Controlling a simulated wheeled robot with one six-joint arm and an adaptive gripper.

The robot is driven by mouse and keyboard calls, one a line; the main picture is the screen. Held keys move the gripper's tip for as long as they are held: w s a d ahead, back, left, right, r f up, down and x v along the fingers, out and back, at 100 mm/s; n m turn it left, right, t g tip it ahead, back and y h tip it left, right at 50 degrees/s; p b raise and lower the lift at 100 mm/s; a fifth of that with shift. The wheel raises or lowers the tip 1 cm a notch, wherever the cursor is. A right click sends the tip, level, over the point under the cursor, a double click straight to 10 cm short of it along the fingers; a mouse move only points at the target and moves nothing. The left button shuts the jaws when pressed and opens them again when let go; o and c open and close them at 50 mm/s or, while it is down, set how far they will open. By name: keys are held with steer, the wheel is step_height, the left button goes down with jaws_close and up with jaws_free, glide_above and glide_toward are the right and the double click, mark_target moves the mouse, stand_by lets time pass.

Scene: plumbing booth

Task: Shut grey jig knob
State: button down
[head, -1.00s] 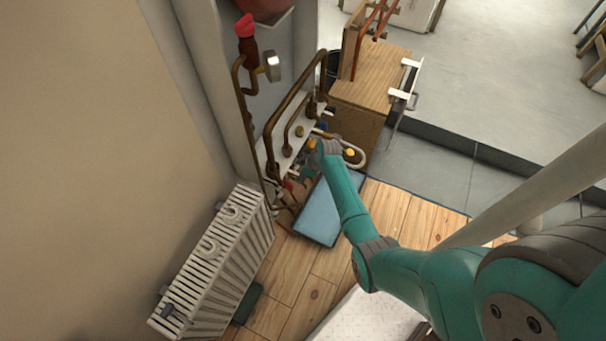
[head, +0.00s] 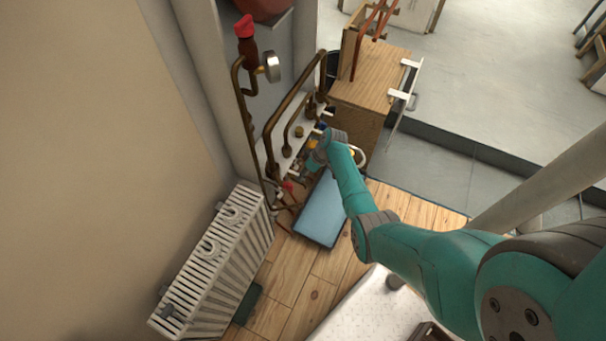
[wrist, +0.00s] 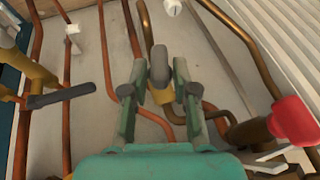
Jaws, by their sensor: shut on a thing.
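In the wrist view a grey knob (wrist: 160,64) stands on a brass valve body (wrist: 168,95) in front of a pale panel. My gripper (wrist: 159,78) has its two green fingers on either side of this knob and is shut on it. The finger pads hide part of the valve and the contact itself is hard to see. In the head view my wrist (head: 333,143) is at the pipe panel, and the knob is hidden there.
A dark lever (wrist: 62,96) on a brass valve is at left, and a red knob (wrist: 294,121) is close at right. Copper pipes run around the gripper. A white radiator (head: 215,262) and a blue pad (head: 331,208) are nearby on the floor.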

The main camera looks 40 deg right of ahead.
steer(key=c, duration=1.1)
jaws_free()
steer(key=v, duration=1.2)
